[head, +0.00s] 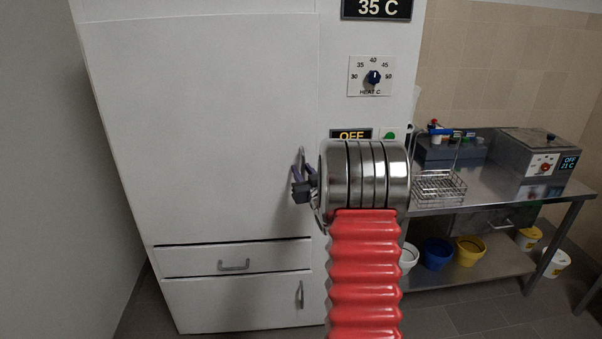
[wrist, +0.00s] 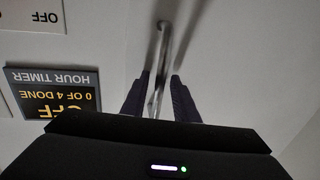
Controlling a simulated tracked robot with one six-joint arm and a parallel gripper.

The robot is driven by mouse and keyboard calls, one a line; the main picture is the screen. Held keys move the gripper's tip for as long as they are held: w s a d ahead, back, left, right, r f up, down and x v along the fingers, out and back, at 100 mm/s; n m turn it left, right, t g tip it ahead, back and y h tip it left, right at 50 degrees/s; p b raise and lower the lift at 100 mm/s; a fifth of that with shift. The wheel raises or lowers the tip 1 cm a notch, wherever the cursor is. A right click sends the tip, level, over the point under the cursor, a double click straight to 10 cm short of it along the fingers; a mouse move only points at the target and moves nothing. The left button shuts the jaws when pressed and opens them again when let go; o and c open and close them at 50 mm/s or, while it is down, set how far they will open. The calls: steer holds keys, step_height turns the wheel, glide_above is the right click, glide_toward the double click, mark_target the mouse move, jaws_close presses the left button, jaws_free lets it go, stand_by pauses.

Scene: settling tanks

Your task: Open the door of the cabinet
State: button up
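The cabinet (head: 368,120) is tall and white, and its large upper door (head: 200,110) appears closed in the head view. The door's upright metal handle shows in the wrist view (wrist: 163,45) and is mostly hidden behind my gripper in the head view. My gripper (head: 300,165) is at the right edge of the door. In the wrist view, the two dark fingers of my gripper (wrist: 159,76) stand on either side of the handle, with a gap showing between them and the bar. Whether a finger touches it lower down is hard to tell.
Below the door are a drawer (head: 190,262) and a small lower door (head: 215,303), both closed. A heat dial (head: 370,76) and an OFF display (head: 351,134) are right of the door. A steel bench (head: 490,205) with equipment stands at right. A grey wall (head: 45,170) is at left.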

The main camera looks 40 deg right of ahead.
jaws_close()
stand_by(0.3)
